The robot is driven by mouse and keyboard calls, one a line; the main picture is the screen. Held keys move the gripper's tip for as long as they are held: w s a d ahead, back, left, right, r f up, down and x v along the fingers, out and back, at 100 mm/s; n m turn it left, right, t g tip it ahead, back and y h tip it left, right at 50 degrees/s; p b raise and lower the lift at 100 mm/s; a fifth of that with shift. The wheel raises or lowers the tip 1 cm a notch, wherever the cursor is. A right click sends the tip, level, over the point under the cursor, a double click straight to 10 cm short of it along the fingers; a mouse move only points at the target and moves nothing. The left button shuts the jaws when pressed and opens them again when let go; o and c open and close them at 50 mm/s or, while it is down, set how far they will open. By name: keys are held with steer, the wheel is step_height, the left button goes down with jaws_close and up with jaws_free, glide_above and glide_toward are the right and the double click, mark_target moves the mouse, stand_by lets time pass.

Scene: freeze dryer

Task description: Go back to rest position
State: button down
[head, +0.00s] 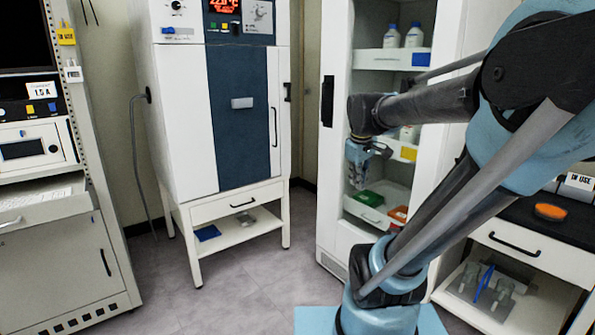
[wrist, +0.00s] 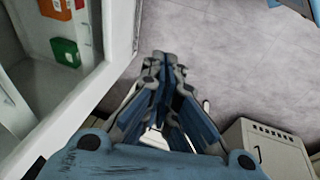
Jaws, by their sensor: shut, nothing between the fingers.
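My arm reaches up from its blue base and bends left in the head view. My gripper (head: 357,180) hangs from its end in front of the open white shelf cabinet (head: 337,60). In the wrist view my gripper (wrist: 160,62) has its blue-and-grey fingers brought together, with nothing held. The grey floor lies beyond the fingertips. The freeze dryer (head: 178,110), a white cabinet with a dark blue front and a red display, stands left of the gripper and apart from it. Its door looks closed.
The cabinet holds white bottles (head: 391,37), a green box (head: 368,198) and an orange box (head: 398,213). An instrument rack (head: 55,240) stands at left. A bench with a drawer (head: 535,250) and an orange disc (head: 550,211) is at right. The middle floor (head: 240,290) is clear.

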steer(key=s+f+m+g, duration=0.1)
steer(key=s+f+m, duration=0.6)
steer(key=s+f, duration=0.6)
steer(key=shift+s+f+y, duration=0.3)
steer(key=shift+s+y, duration=0.1)
steer(key=shift+s, duration=0.8)
steer(key=shift+w+f, duration=0.2)
steer(key=shift+w, duration=0.3)
